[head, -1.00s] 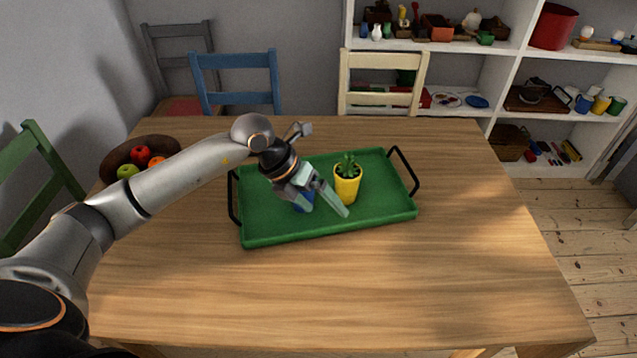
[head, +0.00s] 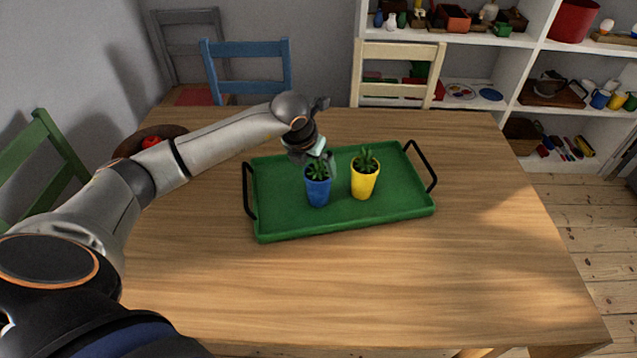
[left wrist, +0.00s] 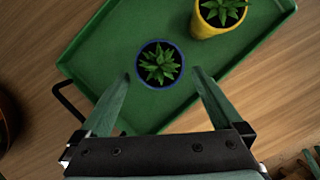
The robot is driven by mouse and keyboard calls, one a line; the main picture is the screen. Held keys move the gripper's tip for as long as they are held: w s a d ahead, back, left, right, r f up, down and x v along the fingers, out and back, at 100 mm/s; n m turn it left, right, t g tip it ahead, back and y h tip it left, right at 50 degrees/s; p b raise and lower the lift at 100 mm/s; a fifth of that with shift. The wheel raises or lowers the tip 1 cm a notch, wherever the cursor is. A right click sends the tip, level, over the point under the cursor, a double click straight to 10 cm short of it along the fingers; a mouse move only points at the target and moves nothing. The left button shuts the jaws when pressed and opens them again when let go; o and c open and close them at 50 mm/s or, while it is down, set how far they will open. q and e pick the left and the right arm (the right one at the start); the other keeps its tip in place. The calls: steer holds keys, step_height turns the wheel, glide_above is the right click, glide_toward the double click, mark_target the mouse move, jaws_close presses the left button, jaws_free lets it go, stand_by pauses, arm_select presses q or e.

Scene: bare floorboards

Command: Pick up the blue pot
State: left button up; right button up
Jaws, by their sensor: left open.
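The blue pot (head: 318,191) with a green succulent stands upright on the green tray (head: 283,226). It also shows from above in the left wrist view (left wrist: 160,64). A yellow pot (head: 364,184) with a similar plant stands just to its right. My left gripper (head: 319,163) is open and empty at the far side of the blue pot, close to its plant. In the left wrist view its fingers (left wrist: 162,75) point toward the blue pot, one on each side; I cannot tell whether they touch it. My right gripper is not in view.
The tray has black handles at both ends and lies on a wooden table (head: 400,285). A dark bowl with fruit (head: 128,147) sits at the table's left, partly behind my arm. Chairs stand around the table. The table's front and right are clear.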

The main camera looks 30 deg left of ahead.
mark_target(317, 169)
arm_select(q)
steer(key=x, duration=0.5)
steer(key=shift+p, duration=0.3)
steer(key=c, duration=1.5)
steer(key=shift+w, duration=0.1)
steer(key=shift+c, duration=0.4)
steer(key=shift+r, duration=0.1)
